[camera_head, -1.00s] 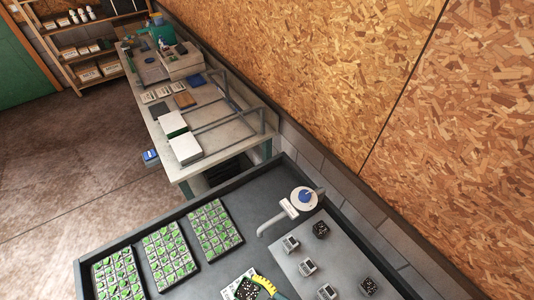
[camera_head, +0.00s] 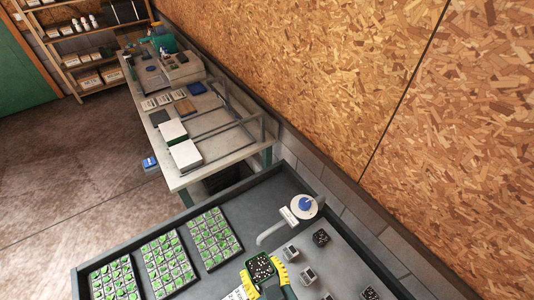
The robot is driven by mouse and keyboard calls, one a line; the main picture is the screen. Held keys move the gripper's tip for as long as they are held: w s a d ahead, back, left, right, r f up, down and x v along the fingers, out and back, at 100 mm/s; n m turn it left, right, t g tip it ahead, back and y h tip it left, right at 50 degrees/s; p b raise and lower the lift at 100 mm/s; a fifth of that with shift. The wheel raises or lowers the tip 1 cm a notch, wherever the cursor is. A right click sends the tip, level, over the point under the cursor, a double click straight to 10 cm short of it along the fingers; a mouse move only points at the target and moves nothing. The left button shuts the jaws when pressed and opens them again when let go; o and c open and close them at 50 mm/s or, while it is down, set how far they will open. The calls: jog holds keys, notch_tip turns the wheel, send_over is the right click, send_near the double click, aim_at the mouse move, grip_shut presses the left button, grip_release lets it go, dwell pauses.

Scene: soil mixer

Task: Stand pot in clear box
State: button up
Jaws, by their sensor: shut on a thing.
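My gripper (camera_head: 264,274), with yellow fingers, is shut on a dark square pot (camera_head: 262,267) filled with speckled soil. The pot looks upright and is held at the lower middle of the view, over the dark bench. Two similar dark pots stand on the grey plate to the right, one at the back (camera_head: 320,237) and one at the front (camera_head: 369,294). I cannot make out a clear box for certain in this view. A white labelled piece (camera_head: 238,294) is partly cut off at the bottom edge, beside my gripper.
Several seedling trays, one of them nearest my gripper (camera_head: 216,238), lie on the left of the dark bench. A round white device with a blue top (camera_head: 305,204) and a curved pipe stands behind. Small grey labelled blocks (camera_head: 290,250) stand on the plate. A raised rim edges the bench.

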aim_at(256, 276)
jog(key=shift+d+r+m+h, duration=0.45)
jog(key=shift+d+m+h, duration=0.15)
jog(key=shift+d, duration=0.1)
jog(key=shift+a+f, duration=0.8)
jog(key=shift+a, duration=0.35)
jog(key=f, duration=0.2)
jog(key=shift+s+a+f+n+y, duration=0.2)
jog(key=shift+f+n+y, duration=0.1)
notch_tip(256, 276, down, 8)
jog(key=w+d+m+t+h, duration=0.1)
jog(key=d+m+h, duration=0.1)
jog(key=m+h, duration=0.2)
jog(key=shift+d, duration=0.35)
jog(key=shift+w, duration=0.1)
